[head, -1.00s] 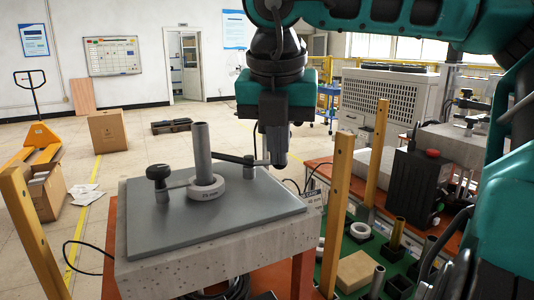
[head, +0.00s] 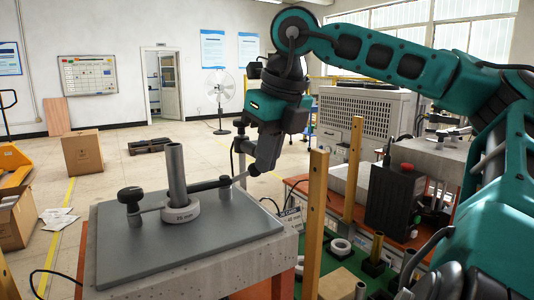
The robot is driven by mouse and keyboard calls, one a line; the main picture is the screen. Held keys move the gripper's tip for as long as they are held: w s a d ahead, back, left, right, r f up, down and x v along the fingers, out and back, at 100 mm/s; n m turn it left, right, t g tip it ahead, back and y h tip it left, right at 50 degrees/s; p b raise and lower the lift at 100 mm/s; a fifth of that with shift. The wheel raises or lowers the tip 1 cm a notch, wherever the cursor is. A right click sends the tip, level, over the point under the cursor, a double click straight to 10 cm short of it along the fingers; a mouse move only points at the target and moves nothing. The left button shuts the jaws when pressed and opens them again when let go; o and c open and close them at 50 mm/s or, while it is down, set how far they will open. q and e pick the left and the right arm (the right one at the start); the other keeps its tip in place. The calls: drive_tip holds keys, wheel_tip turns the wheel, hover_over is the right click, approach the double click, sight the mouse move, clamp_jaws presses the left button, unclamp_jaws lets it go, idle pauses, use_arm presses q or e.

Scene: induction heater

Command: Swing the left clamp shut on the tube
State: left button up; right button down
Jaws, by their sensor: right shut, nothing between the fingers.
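The grey tube (head: 177,172) stands upright in a pale ring collar (head: 181,212) on a dark grey plate (head: 150,250). The left clamp (head: 131,198) has a black knob; its short arm reaches right toward the collar, and I cannot tell whether it touches. A second clamp (head: 208,185) stands right of the tube, its dark arm running toward the tube. My right gripper (head: 260,170) is shut and empty, pointing down near the outer end of that right-hand clamp, apart from the left clamp. My left gripper is not in view.
The plate rests on a pale stone block (head: 240,268). Wooden posts (head: 316,215) rise at its right and beyond. A green tray with rings and short tubes lies lower right, beside a black box with a red knob (head: 395,195). The plate's front is clear.

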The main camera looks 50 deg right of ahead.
drive_tip(key=shift+w+d, duration=0.2)
idle(0.5)
drive_tip(key=shift+r, duration=0.1)
